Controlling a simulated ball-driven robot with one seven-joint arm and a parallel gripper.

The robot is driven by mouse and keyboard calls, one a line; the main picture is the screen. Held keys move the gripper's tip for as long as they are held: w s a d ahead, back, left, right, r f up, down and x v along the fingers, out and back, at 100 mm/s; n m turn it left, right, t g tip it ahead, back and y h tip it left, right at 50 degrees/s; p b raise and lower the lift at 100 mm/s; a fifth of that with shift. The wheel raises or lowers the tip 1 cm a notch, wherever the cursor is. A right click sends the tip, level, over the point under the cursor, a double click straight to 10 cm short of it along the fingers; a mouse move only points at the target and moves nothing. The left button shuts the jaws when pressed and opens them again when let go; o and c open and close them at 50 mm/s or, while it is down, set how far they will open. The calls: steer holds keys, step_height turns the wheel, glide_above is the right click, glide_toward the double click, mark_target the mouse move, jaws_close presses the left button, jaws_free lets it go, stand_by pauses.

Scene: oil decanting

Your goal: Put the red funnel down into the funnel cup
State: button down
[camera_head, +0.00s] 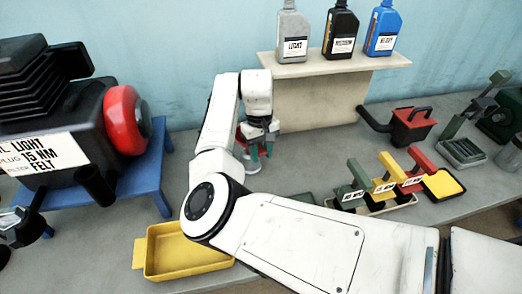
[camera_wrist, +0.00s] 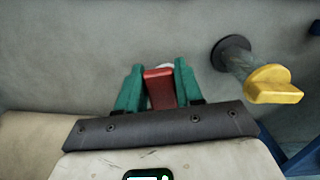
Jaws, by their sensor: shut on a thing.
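My gripper (camera_head: 259,153) is low over the back of the bench, left of the pale shelf, with its green fingers pointing down. In the wrist view my gripper (camera_wrist: 159,70) is shut on a red piece (camera_wrist: 160,88), which looks like part of the red funnel. Only this red part shows between the fingers, with a pale spot behind it. The rest of the funnel is hidden, and whether it touches anything below cannot be told. I cannot make out the funnel cup in either view; my arm covers part of the bench.
A yellow-topped grey post (camera_wrist: 262,84) with a dark ring stands right of my gripper. The engine (camera_head: 70,130) sits on a blue stand (camera_head: 160,165) at left. A yellow tray (camera_head: 185,255) lies in front. Bottles (camera_head: 340,33) stand on the shelf (camera_head: 310,68). T-handled tools (camera_head: 384,182) are at right.

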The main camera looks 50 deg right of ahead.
steer(key=shift+f, duration=1.15)
stand_by(0.4)
steer(key=c, duration=0.7)
jaws_free()
steer(key=shift+o, duration=0.2)
steer(key=shift+r, duration=0.1)
steer(key=r, duration=0.3)
steer(key=r+b, duration=0.1)
steer(key=r, duration=0.6)
steer(key=shift+w+d+r+b, duration=0.2)
steer(key=shift+w+r+b, duration=0.05)
steer(key=shift+w+b, duration=0.1)
